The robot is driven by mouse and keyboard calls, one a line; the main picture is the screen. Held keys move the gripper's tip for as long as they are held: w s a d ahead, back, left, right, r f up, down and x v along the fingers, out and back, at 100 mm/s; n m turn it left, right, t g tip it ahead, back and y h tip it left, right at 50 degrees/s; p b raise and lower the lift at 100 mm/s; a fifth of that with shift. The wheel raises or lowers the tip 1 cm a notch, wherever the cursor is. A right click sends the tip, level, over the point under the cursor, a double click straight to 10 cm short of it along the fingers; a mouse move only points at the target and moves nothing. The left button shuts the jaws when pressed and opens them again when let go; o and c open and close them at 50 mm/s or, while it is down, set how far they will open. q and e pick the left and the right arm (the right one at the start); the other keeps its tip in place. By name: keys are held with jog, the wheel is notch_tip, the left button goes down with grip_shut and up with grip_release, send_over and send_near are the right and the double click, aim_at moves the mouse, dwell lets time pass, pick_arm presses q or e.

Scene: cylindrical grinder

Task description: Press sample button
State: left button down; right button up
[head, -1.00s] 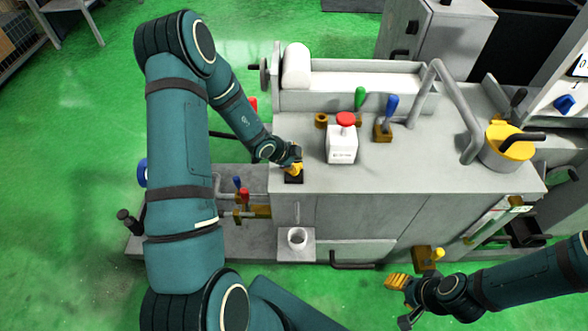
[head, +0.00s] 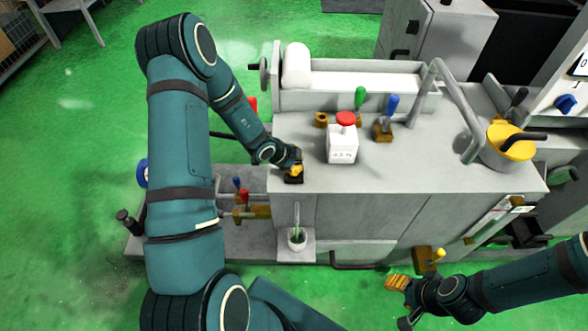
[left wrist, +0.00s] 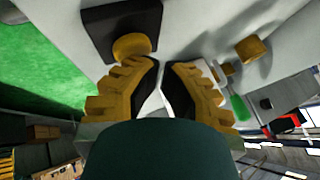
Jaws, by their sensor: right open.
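The sample button is a round yellow button (left wrist: 132,46) on a black square base (head: 293,180) at the front left corner of the grey machine top. My left gripper (head: 294,168) is right over it in the head view and partly hides it. In the left wrist view, the fingertips of the left gripper (left wrist: 161,64) are almost together, with nothing between them, beside the button. I cannot tell for sure whether they touch it. A greenish stream runs from the thin spout (head: 297,211) into a white cup (head: 297,243) below. My right gripper (head: 402,298) is open and empty, in front of the machine.
A white box with a red button (head: 345,118) and a small display stands behind the left gripper. A bent grey pipe and a yellow-topped cylinder (head: 510,141) are at the right. Green floor lies in front.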

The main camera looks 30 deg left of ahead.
pick_arm(q)
jog(key=shift+r, duration=0.15)
jog(key=shift+r+p, duration=0.85)
jog(key=shift+p, duration=0.1)
jog(key=shift+r, duration=0.1)
notch_tip(320, 180, up, 5)
jog(key=p, duration=0.4)
jog(key=shift+p, duration=0.4)
